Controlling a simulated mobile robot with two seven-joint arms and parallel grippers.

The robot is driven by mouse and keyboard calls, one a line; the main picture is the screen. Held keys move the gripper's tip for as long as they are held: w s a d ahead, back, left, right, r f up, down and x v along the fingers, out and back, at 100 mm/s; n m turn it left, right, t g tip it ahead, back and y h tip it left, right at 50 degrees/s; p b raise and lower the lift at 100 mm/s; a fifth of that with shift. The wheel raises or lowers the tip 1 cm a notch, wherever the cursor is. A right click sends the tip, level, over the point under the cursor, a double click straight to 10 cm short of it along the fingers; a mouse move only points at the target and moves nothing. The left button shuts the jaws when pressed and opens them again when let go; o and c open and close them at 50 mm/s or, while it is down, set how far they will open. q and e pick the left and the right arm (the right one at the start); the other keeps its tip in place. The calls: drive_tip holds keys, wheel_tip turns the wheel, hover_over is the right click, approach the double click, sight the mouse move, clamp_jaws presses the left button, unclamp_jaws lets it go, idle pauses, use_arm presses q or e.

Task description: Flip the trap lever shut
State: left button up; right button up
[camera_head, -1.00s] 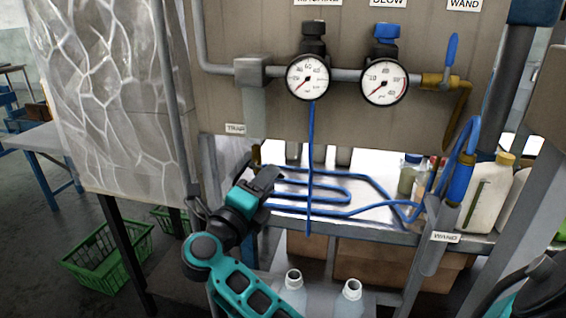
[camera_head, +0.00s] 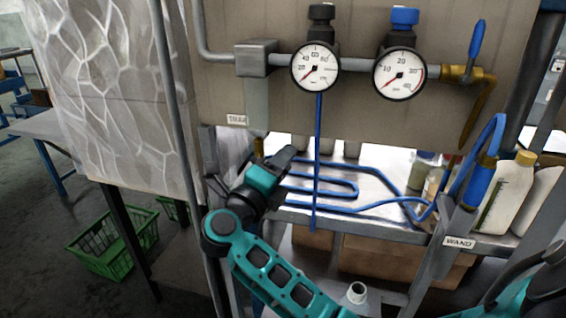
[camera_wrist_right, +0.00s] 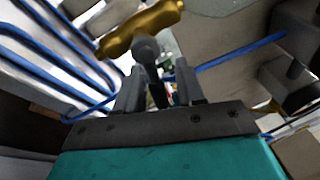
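The brass trap valve (camera_head: 258,148) shows as a small piece below the TRAP label (camera_head: 237,120), mostly hidden behind my right gripper. In the right wrist view the brass part (camera_wrist_right: 140,28) lies across the top, just beyond the fingers. A dark round-ended lever (camera_wrist_right: 147,52) reaches from it down toward the gap between the fingers. My right gripper (camera_head: 284,160) is at the pipe by the trap. In its wrist view the two fingers (camera_wrist_right: 160,90) stand apart, with the lever close to the left one; contact cannot be told. My left gripper is out of view.
Two gauges (camera_head: 315,67) (camera_head: 399,74) hang on the panel above. A blue hose (camera_head: 335,207) loops over the shelf right of the gripper. The WAND holder (camera_head: 452,225) and bottles (camera_head: 508,190) stand at the right. A green basket (camera_head: 110,245) sits on the floor.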

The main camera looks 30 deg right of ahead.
clamp_jaws()
drive_tip(key=n+p, duration=0.2)
drive_tip(key=r+n+p, duration=0.1)
drive_tip(key=p, duration=0.2)
drive_tip(key=shift+r+n+t+p, duration=0.3)
drive_tip(key=shift+n+t+p, duration=0.05)
drive_tip(key=shift+n+t, duration=0.05)
unclamp_jaws()
drive_tip(key=shift+o, duration=0.4)
